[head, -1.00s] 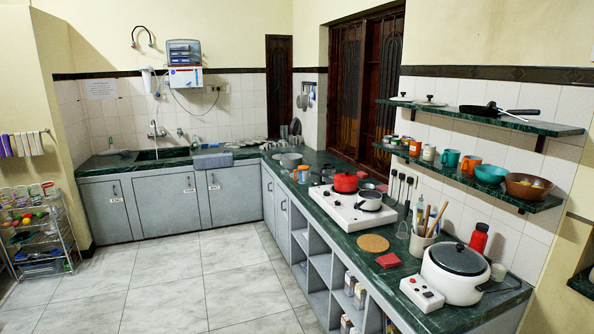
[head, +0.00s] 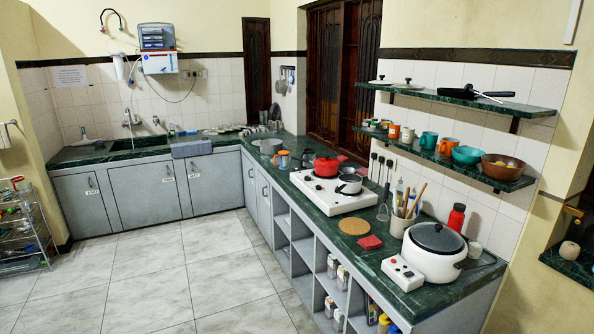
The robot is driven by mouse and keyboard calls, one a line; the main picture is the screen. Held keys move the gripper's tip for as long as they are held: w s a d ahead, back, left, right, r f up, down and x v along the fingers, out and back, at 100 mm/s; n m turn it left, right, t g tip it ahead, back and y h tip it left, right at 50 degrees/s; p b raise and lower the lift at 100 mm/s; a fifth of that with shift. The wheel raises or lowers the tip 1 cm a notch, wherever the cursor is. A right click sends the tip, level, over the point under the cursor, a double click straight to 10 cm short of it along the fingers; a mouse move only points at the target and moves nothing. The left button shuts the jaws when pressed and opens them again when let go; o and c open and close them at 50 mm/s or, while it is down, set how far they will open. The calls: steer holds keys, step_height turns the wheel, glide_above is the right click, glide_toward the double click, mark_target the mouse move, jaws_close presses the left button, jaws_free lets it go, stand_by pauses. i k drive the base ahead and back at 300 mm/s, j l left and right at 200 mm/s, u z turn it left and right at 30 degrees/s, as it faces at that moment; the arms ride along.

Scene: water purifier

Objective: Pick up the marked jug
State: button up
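I see no jug with a clear mark on it. A teal mug (head: 428,140) and an orange mug (head: 447,146) stand on the lower wall shelf. My gripper is not in view.
The L-shaped green counter (head: 325,226) carries a white stove (head: 330,193) with a red pot (head: 327,167), a white cooker (head: 433,258) and a red bottle (head: 456,217). A wire rack (head: 22,230) stands at the left. The tiled floor (head: 190,270) is clear.

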mark_target(283, 155)
steer(key=i+j+u, duration=0.35)
steer(key=i, duration=0.5)
steer(key=i+u, duration=0.35)
steer(key=i, duration=2.6)
steer(key=i+z, duration=0.15)
steer(key=i, duration=0.3)
steer(key=i+j+z, duration=0.15)
steer(key=i, duration=0.3)
steer(key=i+j+z, duration=0.2)
steer(key=i, duration=0.25)
